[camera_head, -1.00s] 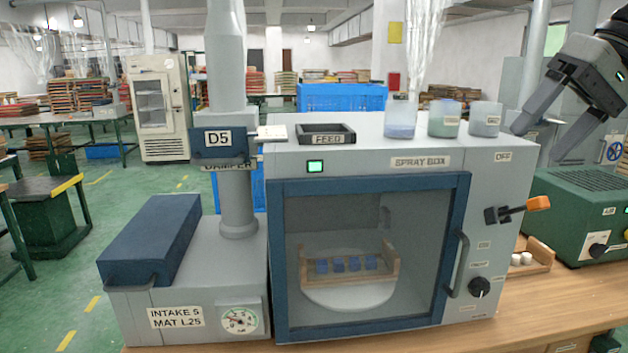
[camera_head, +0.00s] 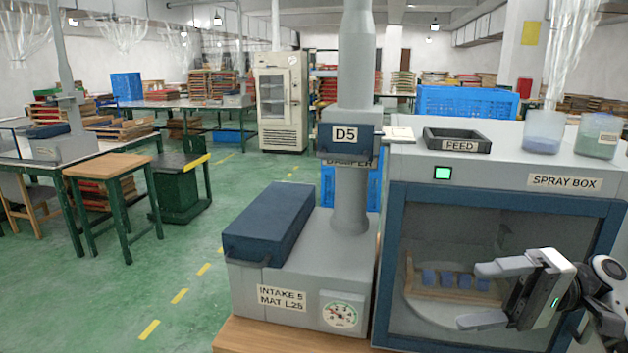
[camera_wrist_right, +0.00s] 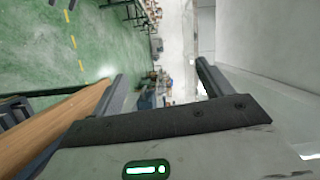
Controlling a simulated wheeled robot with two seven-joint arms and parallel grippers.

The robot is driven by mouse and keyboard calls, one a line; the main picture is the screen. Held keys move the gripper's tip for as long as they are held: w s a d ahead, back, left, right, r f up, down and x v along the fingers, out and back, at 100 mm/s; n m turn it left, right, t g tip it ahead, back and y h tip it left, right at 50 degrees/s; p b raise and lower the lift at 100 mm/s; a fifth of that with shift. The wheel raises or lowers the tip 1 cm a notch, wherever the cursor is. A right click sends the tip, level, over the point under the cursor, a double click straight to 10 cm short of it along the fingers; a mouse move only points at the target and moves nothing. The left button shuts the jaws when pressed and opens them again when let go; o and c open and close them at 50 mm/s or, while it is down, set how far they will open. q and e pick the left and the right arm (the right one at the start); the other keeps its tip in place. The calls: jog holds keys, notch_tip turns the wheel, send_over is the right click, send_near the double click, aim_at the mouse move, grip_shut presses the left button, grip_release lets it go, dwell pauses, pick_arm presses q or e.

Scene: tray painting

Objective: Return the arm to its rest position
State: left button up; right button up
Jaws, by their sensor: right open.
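My right gripper (camera_head: 480,295) is in front of the spray box's glass door at the lower right of the head view. Its two fingers point left, apart, with nothing between them. In the right wrist view my gripper's fingers (camera_wrist_right: 160,85) are also apart and empty, with green floor and a wooden table edge beyond. The spray box (camera_head: 500,165) stands on the bench with its door closed. Behind the glass a wooden rack (camera_head: 418,288) holds several blue blocks, partly hidden by the gripper. My left gripper is out of view.
The grey intake unit (camera_head: 247,308) with a blue lid (camera_head: 268,232) and the D5 duct (camera_head: 352,190) stand left of the box. A feed tray (camera_head: 456,132) and jars (camera_head: 543,132) sit on top. The green floor (camera_head: 190,265) at left is open.

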notch_tip(320, 180, down, 18)
jog(key=w+m+t+h, duration=0.1)
jog(key=m+t+h, duration=0.35)
jog(key=h, duration=0.25)
jog(key=s+d+f+n+t+h, duration=0.15)
jog(key=s+f+h, duration=0.25)
jog(key=f, duration=0.4)
jog(key=s+d+f+n+t+h, duration=0.1)
jog(key=s+d+f+n+h, duration=0.2)
jog(key=f, duration=0.6)
jog(key=s+a+n+t+h, duration=0.2)
jog(key=s+a+n, duration=0.1)
jog(key=s+n, duration=0.35)
jog(key=a+m+t, duration=0.1)
jog(key=a+m, duration=0.4)
jog(key=a, duration=0.6)
jog(key=shift+s+a+r+y, duration=0.25)
jog(key=shift+y, duration=0.05)
